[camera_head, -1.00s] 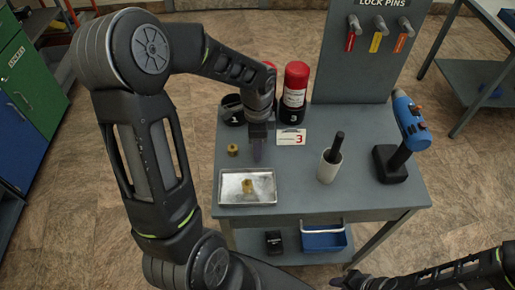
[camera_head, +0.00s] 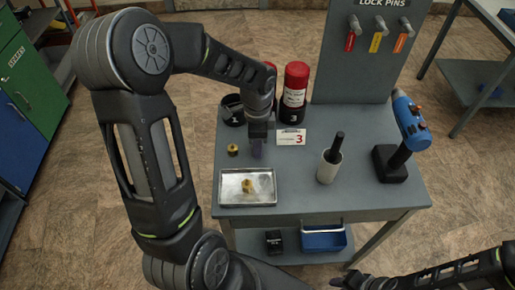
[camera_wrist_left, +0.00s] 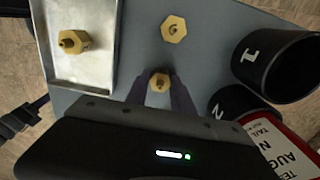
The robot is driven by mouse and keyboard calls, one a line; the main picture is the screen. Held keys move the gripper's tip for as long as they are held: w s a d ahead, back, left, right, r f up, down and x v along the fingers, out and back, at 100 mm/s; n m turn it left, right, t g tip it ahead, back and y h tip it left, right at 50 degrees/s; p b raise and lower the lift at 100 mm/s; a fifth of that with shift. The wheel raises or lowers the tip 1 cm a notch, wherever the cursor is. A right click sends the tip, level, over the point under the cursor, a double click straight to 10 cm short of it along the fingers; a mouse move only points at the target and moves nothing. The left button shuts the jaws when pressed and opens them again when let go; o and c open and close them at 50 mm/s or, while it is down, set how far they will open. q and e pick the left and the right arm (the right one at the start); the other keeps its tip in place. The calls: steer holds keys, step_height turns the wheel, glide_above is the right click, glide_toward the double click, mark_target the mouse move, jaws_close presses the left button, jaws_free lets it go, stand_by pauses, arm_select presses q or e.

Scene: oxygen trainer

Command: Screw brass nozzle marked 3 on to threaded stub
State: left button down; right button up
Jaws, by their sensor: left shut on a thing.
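My left gripper (camera_head: 257,150) points down over the table, between the metal tray (camera_head: 224,201) and the card marked 3 (camera_head: 291,138). In the left wrist view its fingers (camera_wrist_left: 160,88) are shut on a brass hex nozzle (camera_wrist_left: 160,80). A second brass nozzle (camera_wrist_left: 173,29) stands on the bare table; it also shows in the head view (camera_head: 233,149). A third brass piece (camera_wrist_left: 72,41) lies in the tray. No number is legible on the brass pieces, and I cannot make out the threaded stub.
Black cups, one marked 1 (camera_wrist_left: 275,66), are close to my left gripper. The table's front right is clear.

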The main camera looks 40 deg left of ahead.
arm_select(q)
steer(key=shift+r+p, duration=1.65)
steer(key=shift+r, duration=0.4)
steer(key=w+d+r+n, duration=0.6)
steer(key=w+d+n, duration=0.4)
steer(key=d, duration=0.2)
steer(key=shift+w+d+n, duration=0.2)
steer(key=shift+n, duration=0.1)
